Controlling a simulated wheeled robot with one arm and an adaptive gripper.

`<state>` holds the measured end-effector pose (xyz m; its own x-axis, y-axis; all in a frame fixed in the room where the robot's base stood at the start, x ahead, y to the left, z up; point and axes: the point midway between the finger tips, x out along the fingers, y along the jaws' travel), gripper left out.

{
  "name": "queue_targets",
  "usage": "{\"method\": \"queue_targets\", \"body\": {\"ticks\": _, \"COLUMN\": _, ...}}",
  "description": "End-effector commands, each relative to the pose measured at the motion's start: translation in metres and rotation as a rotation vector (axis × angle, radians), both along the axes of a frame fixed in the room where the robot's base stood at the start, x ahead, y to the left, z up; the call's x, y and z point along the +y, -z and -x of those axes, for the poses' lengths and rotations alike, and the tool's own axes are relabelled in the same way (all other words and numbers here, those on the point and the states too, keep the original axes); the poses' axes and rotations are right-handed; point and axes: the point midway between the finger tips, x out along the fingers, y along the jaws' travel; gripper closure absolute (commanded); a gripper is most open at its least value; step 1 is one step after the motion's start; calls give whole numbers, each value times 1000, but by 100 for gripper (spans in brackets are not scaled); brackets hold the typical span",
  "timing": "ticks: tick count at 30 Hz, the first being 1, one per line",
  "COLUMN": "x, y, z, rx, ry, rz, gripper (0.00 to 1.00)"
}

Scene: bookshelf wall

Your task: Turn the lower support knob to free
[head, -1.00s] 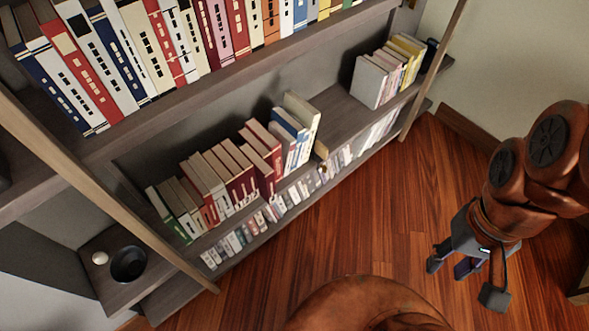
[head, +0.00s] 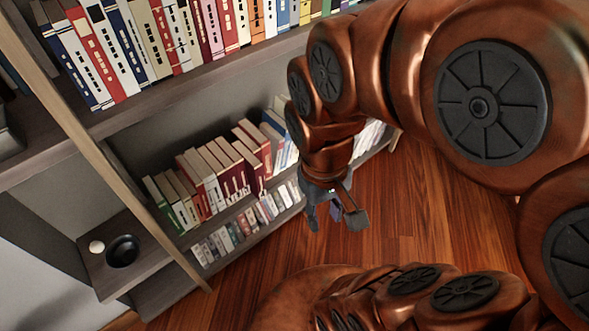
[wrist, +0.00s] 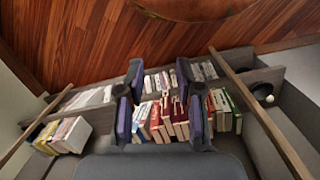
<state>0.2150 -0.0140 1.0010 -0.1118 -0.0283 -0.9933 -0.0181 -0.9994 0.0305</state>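I cannot make out a support knob for certain in either view. A small white round thing (head: 97,246) sits on the low left shelf beside a black round bowl-like thing (head: 122,251). In the wrist view the white thing (wrist: 269,99) and the black one (wrist: 262,90) show at the right. My gripper (head: 335,213) hangs in front of the lower shelves, to the right of them. In the wrist view my gripper (wrist: 163,108) has its fingers spread wide, with nothing between them touching; books show beyond.
A row of books (head: 205,182) stands on the lower shelf, with smaller books (head: 235,233) below. A slanting wooden post (head: 110,165) stands between the books and the low left shelf (head: 150,268). The wood floor (head: 440,225) is clear at the right.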

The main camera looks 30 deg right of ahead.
Motion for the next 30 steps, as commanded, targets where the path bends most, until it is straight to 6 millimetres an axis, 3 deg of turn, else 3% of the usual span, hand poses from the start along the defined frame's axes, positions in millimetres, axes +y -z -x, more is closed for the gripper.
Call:
{"method": "queue_targets", "body": {"ticks": 1, "x": -10, "y": 18, "z": -15, "rx": -25, "ry": 14, "rz": 19, "gripper": 65}}
{"method": "queue_targets", "body": {"ticks": 15, "x": -150, "y": 138, "z": -201, "rx": -393, "ry": 26, "rz": 254, "gripper": 65}}
{"method": "queue_targets", "body": {"ticks": 24, "x": -228, "y": 219, "z": -294, "rx": -618, "ry": -57, "rz": 326, "gripper": 65}}
{"method": "queue_targets", "body": {"ticks": 30, "x": -266, "y": 283, "z": -341, "rx": -764, "ry": -127, "rz": 322, "gripper": 65}}
